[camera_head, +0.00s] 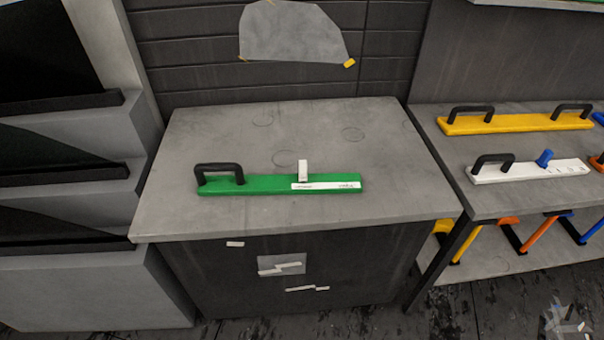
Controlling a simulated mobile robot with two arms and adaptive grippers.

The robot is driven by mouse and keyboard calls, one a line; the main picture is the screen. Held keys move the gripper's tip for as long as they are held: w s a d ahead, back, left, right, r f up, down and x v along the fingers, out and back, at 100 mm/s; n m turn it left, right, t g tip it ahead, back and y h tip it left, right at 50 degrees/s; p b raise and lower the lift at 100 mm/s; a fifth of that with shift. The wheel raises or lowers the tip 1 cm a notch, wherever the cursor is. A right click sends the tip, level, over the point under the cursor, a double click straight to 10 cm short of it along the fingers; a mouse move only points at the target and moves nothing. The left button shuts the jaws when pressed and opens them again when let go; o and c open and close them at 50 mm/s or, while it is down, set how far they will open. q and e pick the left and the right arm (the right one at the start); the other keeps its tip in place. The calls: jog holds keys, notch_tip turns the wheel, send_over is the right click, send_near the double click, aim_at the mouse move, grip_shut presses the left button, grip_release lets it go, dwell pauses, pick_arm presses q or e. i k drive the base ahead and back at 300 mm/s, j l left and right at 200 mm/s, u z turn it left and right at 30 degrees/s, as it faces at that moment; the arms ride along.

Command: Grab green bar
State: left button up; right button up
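The green bar (260,186) lies flat on the grey top of the middle cabinet (360,135). It runs left to right, with a black arched handle (219,168) at its left end. A small white block (302,170) stands upright at its back edge near the middle, and a white label (327,186) is on its right half. Neither of my grippers shows in the head view.
Right of the cabinet, a shelf holds a yellow bar (515,123) and a white bar (532,171) with black handles. Orange, yellow and blue tools sit below. Grey stepped shelves (70,200) stand at left. The cabinet top around the green bar is clear.

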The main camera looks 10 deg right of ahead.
aim_at(239, 184)
jog(key=i+j+z, duration=0.1)
jog(key=j+z, duration=0.25)
jog(key=j, duration=0.55)
jog(key=j+z, duration=0.3)
jog(key=j, duration=0.6)
